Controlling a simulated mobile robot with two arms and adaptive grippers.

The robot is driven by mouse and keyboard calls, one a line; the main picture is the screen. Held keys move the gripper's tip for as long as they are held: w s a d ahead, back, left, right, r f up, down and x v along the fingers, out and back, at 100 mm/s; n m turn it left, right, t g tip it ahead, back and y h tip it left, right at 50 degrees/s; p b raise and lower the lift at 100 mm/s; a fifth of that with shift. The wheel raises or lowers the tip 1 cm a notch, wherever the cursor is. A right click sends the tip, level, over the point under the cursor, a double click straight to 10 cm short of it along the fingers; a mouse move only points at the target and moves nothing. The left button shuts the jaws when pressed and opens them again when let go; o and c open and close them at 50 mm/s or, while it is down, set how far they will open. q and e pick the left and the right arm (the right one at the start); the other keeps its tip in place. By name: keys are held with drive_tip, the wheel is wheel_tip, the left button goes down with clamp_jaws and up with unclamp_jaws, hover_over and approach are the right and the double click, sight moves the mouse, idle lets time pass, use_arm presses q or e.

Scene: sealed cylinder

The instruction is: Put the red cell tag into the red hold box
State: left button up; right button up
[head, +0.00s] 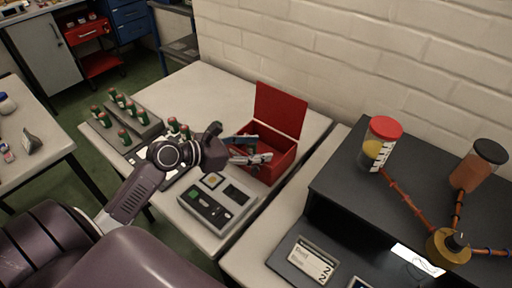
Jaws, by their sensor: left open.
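The red hold box (289,160) stands on the pale table with its lid (280,110) raised at the back. My left gripper (262,149) is open, with its fingers over the front left part of the box. The gripper covers part of the box's opening, so I cannot see all of the inside. I cannot make out the red cell tag; it may be hidden or too small to tell. My right gripper is not in view.
A grey device (218,202) with buttons sits below the gripper. A rack of green cells with red tops (125,117) stands to the left. A dark bench (350,190) with a red-lidded jar (381,143) and piping is at the right. A brick wall is behind.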

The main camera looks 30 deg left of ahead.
use_arm(q)
drive_tip(key=shift+r, duration=0.15)
drive_tip(key=v, duration=1.2)
drive_tip(key=shift+r+b, duration=0.45)
